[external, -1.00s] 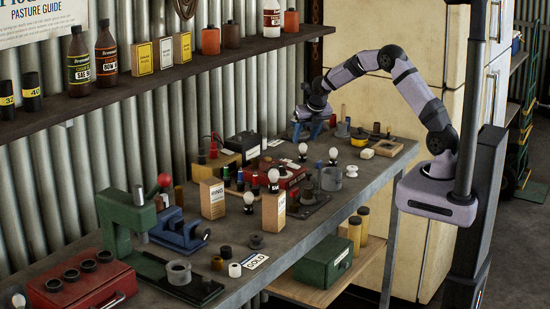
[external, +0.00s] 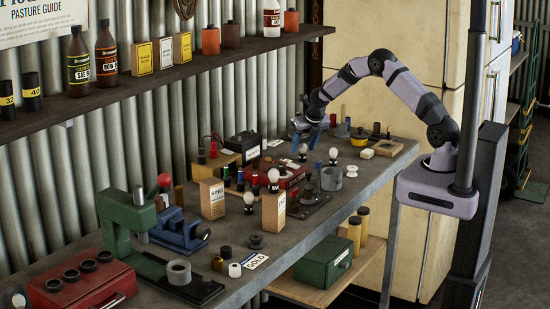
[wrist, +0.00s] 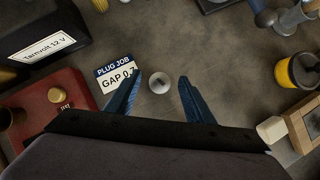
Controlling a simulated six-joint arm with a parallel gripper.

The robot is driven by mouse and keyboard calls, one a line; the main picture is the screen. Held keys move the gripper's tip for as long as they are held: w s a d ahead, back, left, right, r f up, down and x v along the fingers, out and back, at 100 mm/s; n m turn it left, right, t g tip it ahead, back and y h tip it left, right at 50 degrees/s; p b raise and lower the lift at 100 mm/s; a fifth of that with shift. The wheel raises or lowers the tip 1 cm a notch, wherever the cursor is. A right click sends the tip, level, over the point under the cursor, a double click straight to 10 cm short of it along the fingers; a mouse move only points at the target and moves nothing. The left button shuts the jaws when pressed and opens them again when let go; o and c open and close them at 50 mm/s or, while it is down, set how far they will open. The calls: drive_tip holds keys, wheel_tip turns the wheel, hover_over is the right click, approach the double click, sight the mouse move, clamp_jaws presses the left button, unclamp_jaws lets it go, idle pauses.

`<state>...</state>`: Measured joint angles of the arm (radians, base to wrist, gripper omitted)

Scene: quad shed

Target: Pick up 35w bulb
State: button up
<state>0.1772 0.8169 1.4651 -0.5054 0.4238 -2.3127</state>
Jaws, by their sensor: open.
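Several round white bulbs on dark bases stand on the bench in the external view: one (external: 303,148) just below my gripper, one (external: 333,153) to its right, and others (external: 273,175) nearer the front left. No wattage mark is readable, so I cannot tell which is 35w. My gripper (external: 305,139) hangs above the bench with blue fingers apart. In the wrist view the open fingers (wrist: 158,90) frame a small pale round thing (wrist: 159,83), seemingly a bulb seen from above, nearer the left finger. Nothing is held.
A "PLUG JOB" card (wrist: 117,76) lies beside the left finger. A red box (wrist: 45,105) and black battery box (wrist: 45,38) are on the left. A yellow-black roll (wrist: 297,71), a cream block (wrist: 270,130) and a wooden frame (wrist: 304,126) are on the right.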

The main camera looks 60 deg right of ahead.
drive_tip(key=shift+w+d+f, duration=0.15)
drive_tip(key=shift+w+f, duration=0.15)
drive_tip(key=shift+f, duration=0.35)
drive_tip(key=c, duration=1.1)
wheel_tip(320, 180, up, 10)
drive_tip(key=shift+r+b, duration=0.1)
drive_tip(key=shift+b, duration=0.85)
